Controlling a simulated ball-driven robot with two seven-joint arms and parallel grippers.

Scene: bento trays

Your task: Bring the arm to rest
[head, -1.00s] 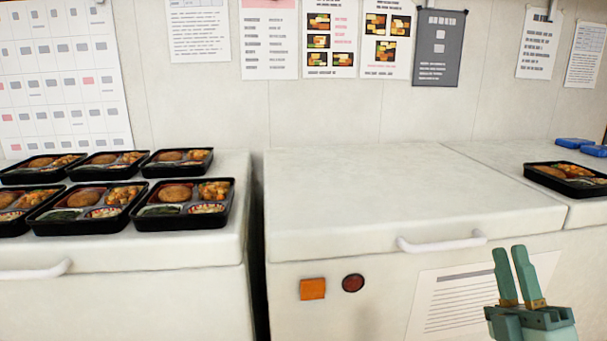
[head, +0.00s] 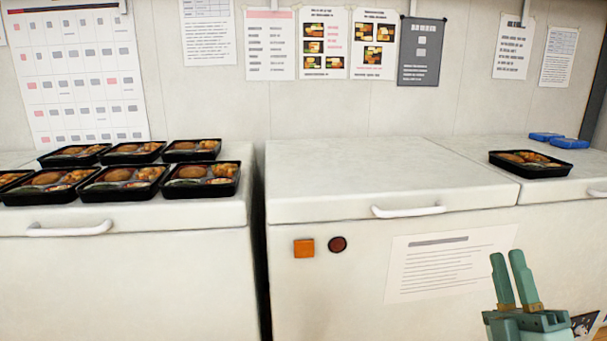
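My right gripper (head: 507,256) is at the lower right of the head view, in front of the middle freezer's front. Its two green fingers point up, with a narrow gap between them and nothing held. It is clear of the bento trays. My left gripper is not in view. A lone black bento tray (head: 531,174) with food lies on the right-hand freezer top. Several more bento trays (head: 202,191) stand in two rows on the left freezer top.
The middle freezer's white lid (head: 340,180) is bare, with a white handle (head: 408,211) at its front edge. A dark gap (head: 259,220) separates the left and middle freezers. Papers hang on the wall.

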